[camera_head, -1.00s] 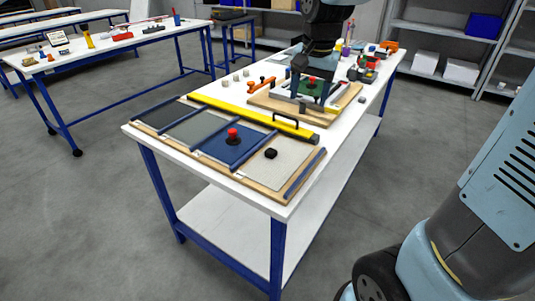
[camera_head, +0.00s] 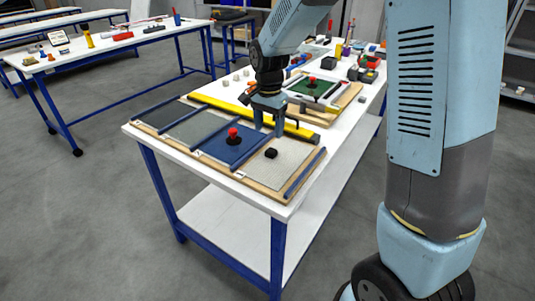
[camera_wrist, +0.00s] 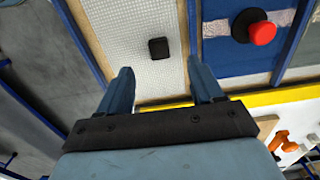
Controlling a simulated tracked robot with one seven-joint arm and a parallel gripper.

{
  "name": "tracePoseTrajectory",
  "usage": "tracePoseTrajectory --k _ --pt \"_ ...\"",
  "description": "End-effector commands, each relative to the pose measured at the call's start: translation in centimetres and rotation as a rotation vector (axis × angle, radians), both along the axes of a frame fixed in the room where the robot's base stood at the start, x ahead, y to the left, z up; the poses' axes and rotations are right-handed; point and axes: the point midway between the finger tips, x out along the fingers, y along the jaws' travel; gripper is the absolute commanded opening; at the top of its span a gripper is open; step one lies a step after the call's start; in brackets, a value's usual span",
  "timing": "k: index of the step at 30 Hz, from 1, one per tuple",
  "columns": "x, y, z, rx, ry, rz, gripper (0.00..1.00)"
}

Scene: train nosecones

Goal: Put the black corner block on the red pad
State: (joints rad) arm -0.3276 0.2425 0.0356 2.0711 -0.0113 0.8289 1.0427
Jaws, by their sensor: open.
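The small black block (camera_head: 271,153) sits on the pale textured panel (camera_head: 290,160) at the near right end of the panel board. In the wrist view the block (camera_wrist: 158,48) lies ahead of my gripper (camera_wrist: 160,72), roughly midway between the two blue fingers and beyond their tips. In the head view my gripper (camera_head: 268,128) hangs near the yellow bar, on the far side of the block. It is open, with nothing between the fingers. I cannot make out a red pad in either view.
A red-topped black knob (camera_head: 233,136) stands on the blue panel beside the pale one. A yellow bar (camera_head: 230,108) runs along the board's far edge. Behind it lies a wooden board with a green plate (camera_head: 313,88). Several small things crowd the table's far end.

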Motion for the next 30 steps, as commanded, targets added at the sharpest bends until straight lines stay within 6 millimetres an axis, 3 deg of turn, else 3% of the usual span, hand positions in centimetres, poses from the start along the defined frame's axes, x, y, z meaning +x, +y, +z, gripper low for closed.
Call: tracePoseTrajectory --k 3,13,21,30 --pt "0.0 0.0 -1.8 -0.001 0.002 0.000 0.66" --pt "-0.1 -0.1 -4.0 -0.001 0.001 0.001 0.66" --pt "-0.2 -0.1 -7.6 -0.001 0.002 0.002 0.66" --pt "-0.2 -0.1 -8.4 0.000 -0.001 0.002 0.66"
